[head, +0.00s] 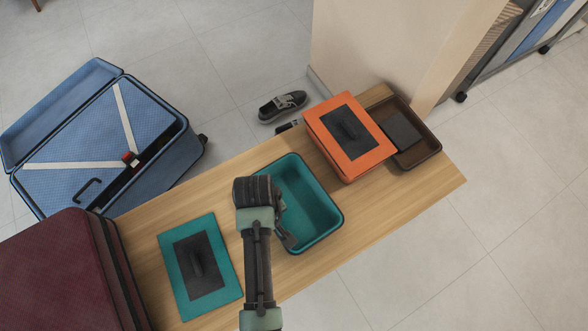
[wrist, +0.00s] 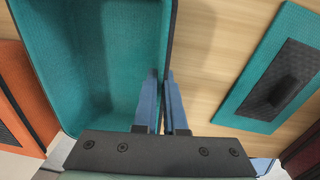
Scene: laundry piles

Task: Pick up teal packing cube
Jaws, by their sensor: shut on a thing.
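The teal packing cube (head: 318,207) is an open, empty-looking box on the wooden bench, right of my arm in the head view. Its inside fills the left of the wrist view (wrist: 105,60). A flat teal lid (head: 172,262) with a dark panel and handle lies on the bench to the left; it also shows in the wrist view (wrist: 247,108). My gripper (wrist: 161,75) is shut on the cube's side wall, one finger inside and one outside. In the head view my wrist hides part of that wall.
An orange cube (head: 354,168) and a brown tray (head: 430,151) stand at the bench's right end. A maroon case (head: 55,270) is at the left end. An open blue suitcase (head: 170,165) and dark shoes (head: 283,105) lie on the floor beyond the wooden bench (head: 385,215).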

